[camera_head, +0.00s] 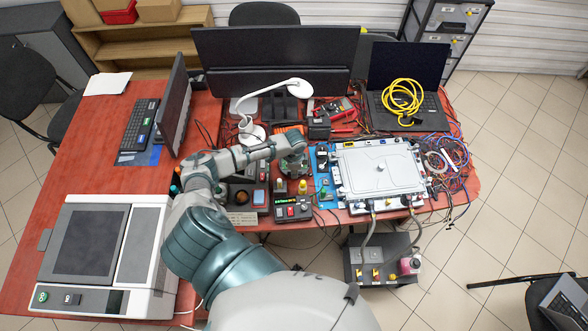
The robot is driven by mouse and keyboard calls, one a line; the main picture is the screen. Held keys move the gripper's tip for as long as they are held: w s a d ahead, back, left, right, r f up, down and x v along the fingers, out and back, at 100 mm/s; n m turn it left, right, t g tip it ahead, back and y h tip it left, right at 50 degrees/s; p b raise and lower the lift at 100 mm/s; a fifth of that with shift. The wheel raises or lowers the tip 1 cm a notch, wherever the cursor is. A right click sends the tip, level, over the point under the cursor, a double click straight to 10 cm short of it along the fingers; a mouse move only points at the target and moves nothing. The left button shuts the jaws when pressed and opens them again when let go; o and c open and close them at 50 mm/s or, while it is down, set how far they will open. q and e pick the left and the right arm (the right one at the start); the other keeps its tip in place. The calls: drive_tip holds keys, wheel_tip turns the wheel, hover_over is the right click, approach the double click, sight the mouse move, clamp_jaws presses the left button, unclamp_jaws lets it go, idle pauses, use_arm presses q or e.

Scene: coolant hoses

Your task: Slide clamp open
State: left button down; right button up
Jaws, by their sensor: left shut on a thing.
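My left gripper (299,174) is at the end of the grey arm that reaches over the table. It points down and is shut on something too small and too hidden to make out. It is left of the blue board (322,172) and apart from the hoses. Two grey coolant hoses, one on the left (370,230) and one on the right (414,219), run from the front edge of the silver flat unit (380,168) down to a dark box (380,262). The clamp is too small to tell at the hose ends. My right gripper is not in view.
A control box with buttons (292,209) stands just in front of the gripper. Monitors (275,50), a white lamp (252,132), a laptop with yellow cable (403,100) and loose coloured wires (443,158) crowd the table. A large grey machine (105,255) stands at left.

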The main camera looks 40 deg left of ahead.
use_arm(q)
drive_tip(key=c, duration=1.1)
unclamp_jaws()
drive_tip(key=shift+c, duration=0.2)
wheel_tip(320, 180, up, 12)
drive_tip(key=shift+w, duration=0.1)
